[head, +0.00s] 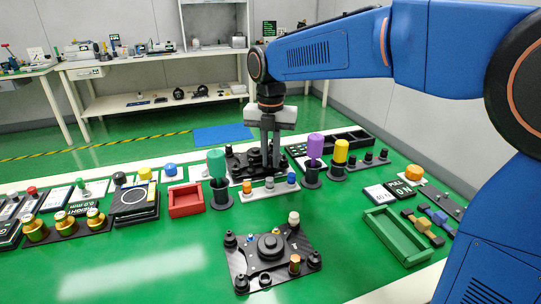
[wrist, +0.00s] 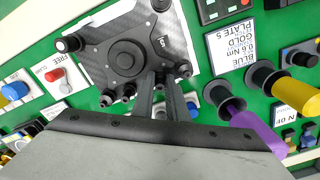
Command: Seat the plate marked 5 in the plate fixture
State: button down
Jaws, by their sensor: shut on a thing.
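The plate marked 5 (wrist: 98,42) is a dark carbon-patterned plate with a round black hub and black posts at its edges. In the head view it is the dark plate (head: 240,163) at the back centre, partly hidden by my gripper. My gripper (head: 270,160) points down at it. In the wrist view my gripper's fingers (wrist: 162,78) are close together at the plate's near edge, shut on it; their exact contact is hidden. A similar carbon plate assembly (head: 268,262) with a central hub and several posts is at the front centre. I cannot tell which part is the plate fixture.
A bar with coloured knobs (head: 269,188) stands just in front of my gripper. Purple (head: 315,147), yellow (head: 341,151) and teal (head: 216,163) handled tools stand in black holders nearby. A red tray (head: 185,200) is left, a green tray (head: 398,236) right. The front left table is clear.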

jog(key=shift+f, duration=0.5)
jog(key=c, duration=1.7)
grip_release()
jog(key=shift+o, duration=0.2)
jog(key=shift+r, duration=0.1)
notch_tip(320, 180, up, 17)
jog(key=shift+s, duration=0.1)
